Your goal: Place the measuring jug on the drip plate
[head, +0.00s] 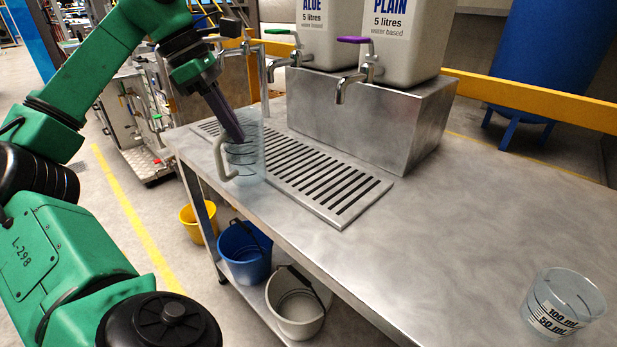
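The measuring jug (250,158) is clear, with dark marks and a pale handle on its left side. It looks about upright at the front left part of the slotted metal drip plate (343,217). The frame does not show clearly whether its base touches the plate or hangs just above it. My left gripper (236,134) reaches down from the upper left. Its dark purple fingers look closed together on the jug's wall near the handle, and they partly cover the jug. My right gripper is not in view.
A steel stand (385,118) with two tapped containers is behind the plate. Taps (343,88) overhang its back part. A clear beaker (563,302) stands at the bench's lower right. Buckets (245,252) sit on the lower shelf.

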